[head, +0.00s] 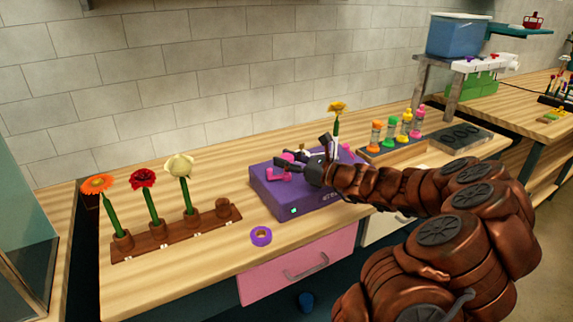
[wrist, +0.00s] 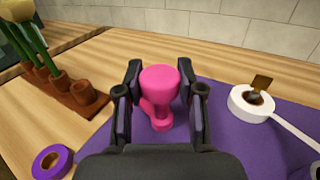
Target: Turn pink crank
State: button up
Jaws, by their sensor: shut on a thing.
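The pink crank (head: 279,174) sits on top of the purple box (head: 300,208) on the wooden bench. My gripper (head: 292,161) reaches in from the right, over the box. In the wrist view the crank's rounded pink knob (wrist: 159,82) is between the two dark fingers (wrist: 160,98), and my gripper is shut on it. The lower part of the crank shows below the knob, against the purple top. My gripper hides part of the box top in the head view.
A rack (head: 180,232) with several flowers stands left of the box. A purple tape roll (head: 261,236) lies in front. A yellow flower (head: 337,108) stands behind my gripper. Several coloured bottles (head: 391,130) stand to the right. A white ring (wrist: 252,101) sits on the box.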

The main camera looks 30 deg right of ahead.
jog(key=shift+f+m+t+h+b, duration=0.15)
jog(key=shift+m+t+h+b, duration=0.5)
jog(key=shift+h+b, duration=0.8)
jog(key=shift+a+m+b, duration=0.1)
jog(key=shift+m+b, duration=0.15)
jog(key=shift+b, duration=0.35)
jog(key=shift+r+m+h+b, duration=0.2)
jog(key=shift+m+h+b, duration=0.4)
jog(key=shift+b, duration=0.65)
jog(key=o, duration=1.1)
jog(key=shift+o, duration=0.2)
jog(key=shift+s, duration=0.15)
jog(key=s+d, duration=0.2)
jog(key=s, duration=0.9)
jog(key=shift+s+d, duration=0.15)
jog(key=shift+s, duration=0.15)
